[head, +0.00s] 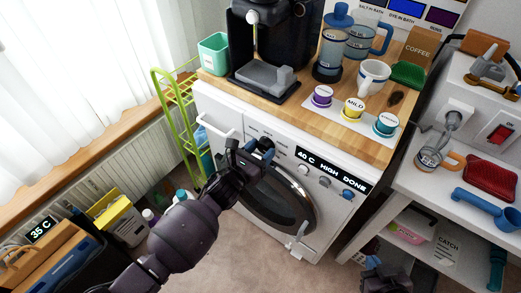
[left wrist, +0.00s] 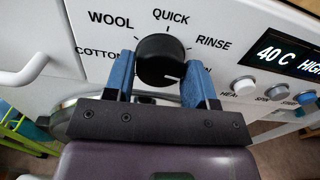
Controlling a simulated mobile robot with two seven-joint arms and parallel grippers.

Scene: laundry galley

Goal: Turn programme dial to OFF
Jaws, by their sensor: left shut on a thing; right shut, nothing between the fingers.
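The programme dial (left wrist: 162,55) is a round black knob on the white washing machine front (head: 228,118). The lower part of the dial's scale is hidden, and I see no OFF label. My left gripper (left wrist: 158,82) is shut on the dial, with one blue finger on each side; it also shows in the head view (head: 249,152). My right gripper (head: 388,276) is shut and empty, low at the bottom right.
The machine's display (head: 332,170) reads 40 C HIGH DONE, with several buttons below it. The round door (head: 281,203) is under the dial. A wooden worktop (head: 300,107) above holds a coffee machine, mug and pods. A white shelf unit (head: 420,180) stands to the right.

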